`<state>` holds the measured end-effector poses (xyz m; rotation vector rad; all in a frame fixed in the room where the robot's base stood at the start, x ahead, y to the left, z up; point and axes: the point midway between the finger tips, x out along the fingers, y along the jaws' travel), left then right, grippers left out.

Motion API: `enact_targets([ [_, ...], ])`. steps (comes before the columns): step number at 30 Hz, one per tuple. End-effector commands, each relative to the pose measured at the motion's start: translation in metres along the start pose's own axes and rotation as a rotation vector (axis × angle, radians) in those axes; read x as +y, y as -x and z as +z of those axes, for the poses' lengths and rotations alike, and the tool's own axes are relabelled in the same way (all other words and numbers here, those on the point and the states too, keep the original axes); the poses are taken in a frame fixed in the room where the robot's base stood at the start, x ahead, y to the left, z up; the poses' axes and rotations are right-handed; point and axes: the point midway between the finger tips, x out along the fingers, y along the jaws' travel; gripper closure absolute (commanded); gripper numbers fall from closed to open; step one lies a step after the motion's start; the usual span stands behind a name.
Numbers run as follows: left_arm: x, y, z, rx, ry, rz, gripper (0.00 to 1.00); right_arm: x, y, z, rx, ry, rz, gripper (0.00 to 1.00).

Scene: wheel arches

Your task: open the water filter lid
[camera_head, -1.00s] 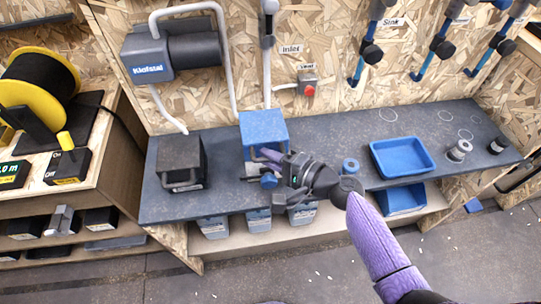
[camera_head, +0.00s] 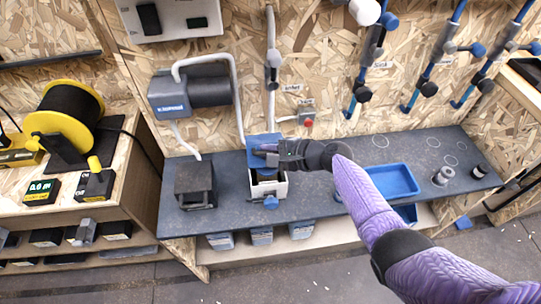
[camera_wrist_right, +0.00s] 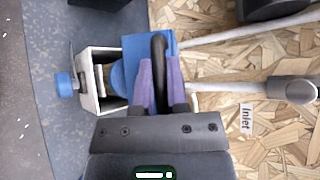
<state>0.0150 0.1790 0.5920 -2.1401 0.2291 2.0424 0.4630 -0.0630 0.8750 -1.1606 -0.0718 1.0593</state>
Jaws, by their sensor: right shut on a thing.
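The water filter is a white box (camera_head: 282,187) with a blue knob (camera_head: 271,202) on its front, standing on the dark bench. Its blue lid (camera_head: 262,140) is tilted up at the back and the box's top is open. My right gripper (camera_head: 272,150) is at the raised lid. In the right wrist view, its purple fingers (camera_wrist_right: 162,85) are shut around the lid's black handle (camera_wrist_right: 158,48). That view also shows the open white box (camera_wrist_right: 88,92), its inside partly visible, and the blue lid (camera_wrist_right: 135,45) beside it. My left gripper is out of view.
A black box (camera_head: 194,182) stands left of the filter, below a wall-mounted Kiefstal unit (camera_head: 172,94) with a grey hose. A blue tray (camera_head: 400,181) and small cylinders (camera_head: 442,176) are to the right. Blue-and-grey wall pipes hang above.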

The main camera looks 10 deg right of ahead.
Motion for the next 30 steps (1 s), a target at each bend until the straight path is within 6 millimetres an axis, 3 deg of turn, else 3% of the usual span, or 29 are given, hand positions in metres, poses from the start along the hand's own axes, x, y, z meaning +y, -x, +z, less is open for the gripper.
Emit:
enact_targets([
  [15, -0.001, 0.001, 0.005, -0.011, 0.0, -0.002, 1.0, -0.004, 0.0, -0.001, 0.002, 0.002, -0.002, 1.0],
  [16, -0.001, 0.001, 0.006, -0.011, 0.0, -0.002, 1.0, -0.004, 0.0, -0.001, 0.001, 0.002, -0.002, 0.79],
  [20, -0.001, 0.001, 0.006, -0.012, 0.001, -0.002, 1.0, -0.003, 0.0, -0.001, 0.001, 0.002, -0.002, 0.51],
  [27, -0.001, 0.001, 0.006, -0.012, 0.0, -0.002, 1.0, -0.003, 0.0, -0.001, 0.001, 0.002, -0.002, 0.48],
  [30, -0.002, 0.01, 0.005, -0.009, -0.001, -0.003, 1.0, -0.005, 0.013, 0.001, 0.001, 0.002, -0.001, 0.48],
])
